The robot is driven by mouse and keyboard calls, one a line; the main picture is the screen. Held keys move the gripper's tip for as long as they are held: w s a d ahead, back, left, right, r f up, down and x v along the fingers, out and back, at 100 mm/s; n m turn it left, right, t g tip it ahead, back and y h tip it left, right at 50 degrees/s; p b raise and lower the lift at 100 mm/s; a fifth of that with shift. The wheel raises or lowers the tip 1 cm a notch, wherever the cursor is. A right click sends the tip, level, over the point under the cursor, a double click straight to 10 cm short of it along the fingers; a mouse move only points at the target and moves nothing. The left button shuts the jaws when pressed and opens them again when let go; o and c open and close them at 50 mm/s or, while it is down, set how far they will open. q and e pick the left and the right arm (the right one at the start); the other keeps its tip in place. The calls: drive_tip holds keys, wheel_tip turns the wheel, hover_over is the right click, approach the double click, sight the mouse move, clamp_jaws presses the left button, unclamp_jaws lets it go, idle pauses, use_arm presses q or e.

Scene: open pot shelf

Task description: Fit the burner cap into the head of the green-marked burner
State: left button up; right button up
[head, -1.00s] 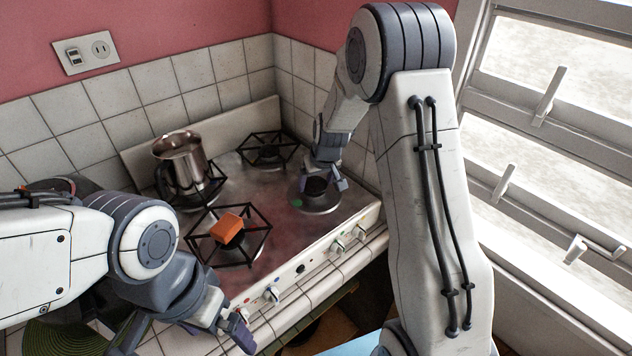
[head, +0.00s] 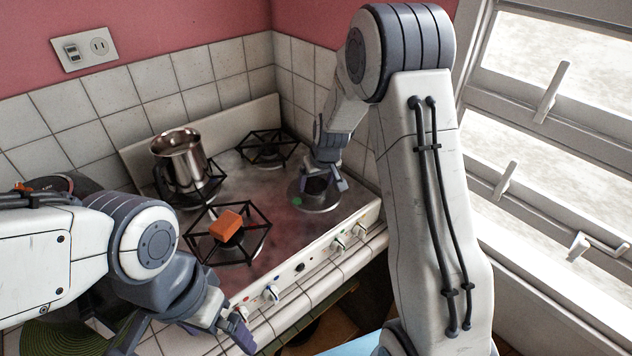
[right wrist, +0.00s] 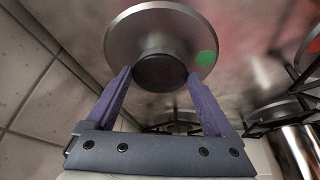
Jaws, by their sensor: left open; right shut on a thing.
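My left gripper (head: 188,338) is open and empty at the stove's front left.
A steel pot (head: 180,160) stands on the back left burner. An orange block (head: 226,226) lies on the front burner's black grate (head: 205,244). Another empty grate (head: 268,148) is near the tiled wall. Knobs (head: 271,293) line the stove's front.

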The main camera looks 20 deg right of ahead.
drive_tip(key=shift+f, duration=0.2)
drive_tip(key=o, duration=1.3)
drive_tip(key=shift+r, duration=0.1)
drive_tip(key=b+v, duration=0.2)
drive_tip(key=v, duration=0.8)
drive_tip(key=shift+r, duration=0.15)
drive_tip(key=p+x, duration=0.2)
drive_tip(key=x, duration=0.8)
drive_tip(key=shift+f, duration=0.3)
drive_tip(key=shift+r, duration=0.35)
